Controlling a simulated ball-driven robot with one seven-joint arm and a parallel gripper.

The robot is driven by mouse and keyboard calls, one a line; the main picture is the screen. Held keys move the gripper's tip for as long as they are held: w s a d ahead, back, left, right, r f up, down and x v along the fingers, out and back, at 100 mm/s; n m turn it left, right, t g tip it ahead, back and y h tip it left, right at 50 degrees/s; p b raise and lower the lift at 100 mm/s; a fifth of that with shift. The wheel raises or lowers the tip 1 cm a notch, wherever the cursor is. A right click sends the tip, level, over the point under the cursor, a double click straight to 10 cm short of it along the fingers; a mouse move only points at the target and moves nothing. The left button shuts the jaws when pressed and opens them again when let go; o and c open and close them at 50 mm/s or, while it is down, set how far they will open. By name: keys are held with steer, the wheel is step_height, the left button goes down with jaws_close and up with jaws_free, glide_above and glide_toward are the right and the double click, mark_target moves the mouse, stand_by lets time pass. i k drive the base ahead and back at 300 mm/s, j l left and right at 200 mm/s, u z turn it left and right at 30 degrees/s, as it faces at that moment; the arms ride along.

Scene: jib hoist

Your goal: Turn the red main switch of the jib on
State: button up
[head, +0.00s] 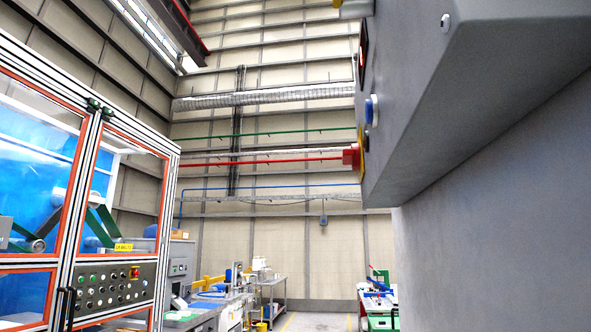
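A grey control box (480,90) fills the upper right of the head view, very close and seen from below and at a steep slant. On its left-facing panel, a red knob (351,157) sticks out near the lower edge, with a yellow patch behind it. I take it for the red main switch. It shows almost edge-on, so I cannot tell its turned position. A blue button (372,110) sits above it on the same panel. My gripper is not in view.
A grey post or wall (490,250) stands below the box. A glazed machine cabinet (85,180) with orange frames and a button panel stands at left. Benches (220,300) and a shelf cart (268,290) stand farther back. Some floor (315,321) shows clear at bottom centre.

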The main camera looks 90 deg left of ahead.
mark_target(352, 156)
steer(key=u, duration=1.75)
